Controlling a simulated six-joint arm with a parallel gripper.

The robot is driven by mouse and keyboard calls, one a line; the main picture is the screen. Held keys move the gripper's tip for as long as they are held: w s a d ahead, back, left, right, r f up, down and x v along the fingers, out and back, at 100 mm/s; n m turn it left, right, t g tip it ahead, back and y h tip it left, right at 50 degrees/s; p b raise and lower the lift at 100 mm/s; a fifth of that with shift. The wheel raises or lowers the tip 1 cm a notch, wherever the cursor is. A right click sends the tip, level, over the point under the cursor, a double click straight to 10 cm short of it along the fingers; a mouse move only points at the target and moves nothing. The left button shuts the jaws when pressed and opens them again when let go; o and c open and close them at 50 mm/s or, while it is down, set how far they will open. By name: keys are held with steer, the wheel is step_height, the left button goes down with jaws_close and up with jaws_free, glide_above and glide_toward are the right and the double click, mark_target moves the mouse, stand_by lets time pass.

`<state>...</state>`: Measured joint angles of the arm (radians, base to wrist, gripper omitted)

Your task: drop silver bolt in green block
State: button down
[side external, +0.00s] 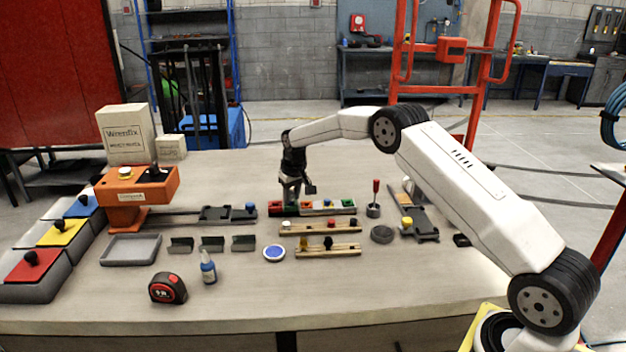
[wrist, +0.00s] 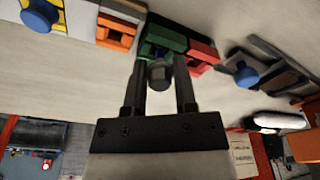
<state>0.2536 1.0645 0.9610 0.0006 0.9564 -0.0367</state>
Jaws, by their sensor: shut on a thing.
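My gripper (wrist: 160,88) points down over the block row; in the side view it (side external: 294,192) is above the row's left end. It is shut on the silver bolt (wrist: 158,73), whose grey hex head shows between the fingers. The green block (wrist: 163,36) lies just beyond the bolt in the wrist view and is partly covered by it. In the side view the green block (side external: 290,209) is under the gripper. I cannot tell whether the bolt touches the block.
A red block (wrist: 204,52) and an orange block (wrist: 116,33) flank the green one. A blue knob (wrist: 246,76) stands beyond the red block. Wooden strips with knobs (side external: 320,250), a blue-and-white disc (side external: 274,253) and a tape measure (side external: 167,288) lie nearer the table's front.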

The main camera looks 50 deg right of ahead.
steer(key=shift+f, duration=0.6)
stand_by(0.5)
steer(key=shift+c, duration=1.6)
jaws_free()
steer(key=shift+f, duration=0.1)
steer(key=shift+o, duration=1.4)
steer(key=shift+a, duration=0.1)
steer(key=shift+r, duration=3.1)
